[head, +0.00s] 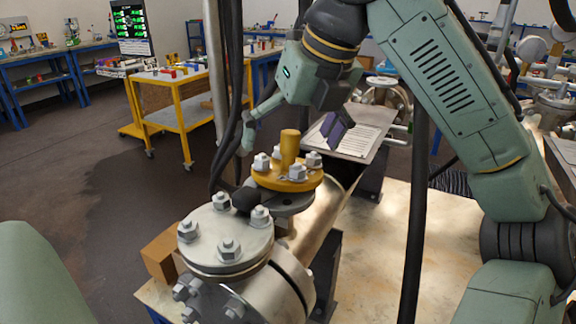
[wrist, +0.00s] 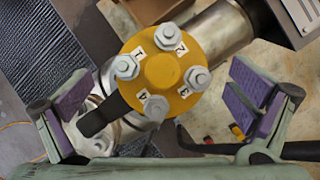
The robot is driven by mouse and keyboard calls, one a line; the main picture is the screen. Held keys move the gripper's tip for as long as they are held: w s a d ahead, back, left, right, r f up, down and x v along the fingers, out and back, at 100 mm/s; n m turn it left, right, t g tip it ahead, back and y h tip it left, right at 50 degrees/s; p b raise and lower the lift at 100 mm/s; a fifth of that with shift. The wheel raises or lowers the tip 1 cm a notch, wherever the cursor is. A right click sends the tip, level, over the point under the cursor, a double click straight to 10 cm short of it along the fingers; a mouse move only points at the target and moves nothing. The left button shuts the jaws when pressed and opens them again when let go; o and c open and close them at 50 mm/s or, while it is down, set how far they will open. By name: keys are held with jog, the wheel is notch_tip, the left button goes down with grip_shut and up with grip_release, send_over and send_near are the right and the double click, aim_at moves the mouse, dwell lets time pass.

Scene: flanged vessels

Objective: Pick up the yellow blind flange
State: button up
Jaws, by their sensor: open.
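The yellow blind flange (head: 268,178) lies flat on top of a grey pipe flange, with a yellow post (head: 289,147) rising from its centre. Several hex nuts on studs stand around its rim. In the wrist view the yellow blind flange (wrist: 165,72) is seen from above, with small numbered labels beside its nuts. My gripper (head: 292,138) is above the flange with its fingers spread wide. In the wrist view my gripper (wrist: 160,100) has purple pads on either side of the flange, apart from it. Nothing is between the pads but the flange below.
A larger grey bolted flange (head: 226,240) stands in front of the yellow one. A black bar (wrist: 100,118) sticks out from the yellow flange's edge. A tilted panel with a paper sheet (head: 350,138) is behind right. A yellow-framed cart (head: 180,110) stands farther back left.

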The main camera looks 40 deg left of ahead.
aim_at(284, 155)
jog(key=x, duration=0.4)
jog(key=shift+w+a+f, duration=0.15)
jog(key=c, duration=1)
jog(key=shift+c, duration=0.2)
